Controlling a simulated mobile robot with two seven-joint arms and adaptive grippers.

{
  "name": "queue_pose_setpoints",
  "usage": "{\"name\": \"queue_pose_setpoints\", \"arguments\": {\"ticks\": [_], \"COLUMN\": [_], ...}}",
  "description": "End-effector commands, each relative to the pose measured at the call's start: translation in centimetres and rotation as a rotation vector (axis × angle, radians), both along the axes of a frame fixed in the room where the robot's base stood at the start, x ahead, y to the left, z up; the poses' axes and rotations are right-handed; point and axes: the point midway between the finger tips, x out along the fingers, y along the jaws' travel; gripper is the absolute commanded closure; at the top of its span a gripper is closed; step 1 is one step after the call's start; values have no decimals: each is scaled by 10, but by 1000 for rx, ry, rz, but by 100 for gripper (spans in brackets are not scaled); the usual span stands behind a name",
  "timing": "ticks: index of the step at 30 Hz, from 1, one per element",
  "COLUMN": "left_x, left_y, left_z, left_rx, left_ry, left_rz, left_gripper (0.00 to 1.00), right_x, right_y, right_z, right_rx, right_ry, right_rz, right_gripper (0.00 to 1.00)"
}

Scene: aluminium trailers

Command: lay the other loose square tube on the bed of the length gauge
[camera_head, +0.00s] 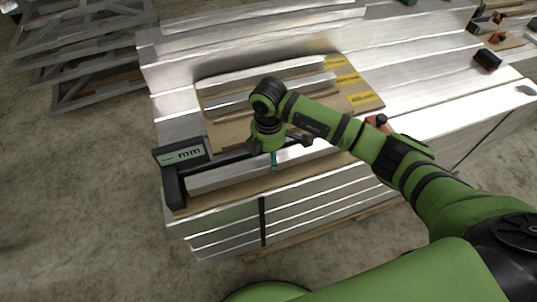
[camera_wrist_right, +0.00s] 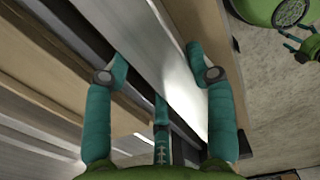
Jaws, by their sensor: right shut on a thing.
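The length gauge (camera_head: 172,185) stands at the near left of the metal stack, with its black "mm" display at its left end. A silver square tube (camera_head: 220,178) lies along the gauge's bed in the head view; I cannot tell whether it touches the bed. My right gripper (camera_head: 270,157) is over this tube. In the right wrist view the teal fingers of the right gripper (camera_wrist_right: 165,75) are shut on the square tube (camera_wrist_right: 150,50), one on each side. Small green and teal parts at that view's upper right may be my left gripper; its fingers are unclear.
Behind the gauge, a brown board (camera_head: 365,92) with yellow labels carries long silver bars. A black block (camera_head: 487,60) and orange-and-black tools (camera_head: 497,38) are at the far right. Grey frames (camera_head: 85,45) are stacked on the floor at left. The bright metal top right of the board is largely clear.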

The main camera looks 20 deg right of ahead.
Motion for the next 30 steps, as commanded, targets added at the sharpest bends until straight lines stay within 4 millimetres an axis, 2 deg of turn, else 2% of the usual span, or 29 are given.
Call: {"name": "queue_pose_setpoints", "arguments": {"ticks": [7,8,9,22,26,30], "left_x": [10,11,12,11,6,0], "left_y": [0,-1,-1,-1,-1,0], "left_z": [-1,0,0,2,2,1], "left_rx": [-1,-2,-1,-2,-1,0], "left_ry": [-14,-17,-19,-17,-10,-1], "left_rz": [-1,-1,-1,-1,-1,-1], "left_gripper": [21,21,21,21,21,21], "right_x": [1,0,0,0,1,1], "right_y": [0,0,0,0,0,0], "right_z": [-2,-2,-2,3,21,52], "right_rx": [1,0,0,0,1,0], "right_ry": [-2,0,0,-1,-4,-5], "right_rz": [0,0,0,0,1,1], "right_gripper": [100,32,21,21,21,21]}}
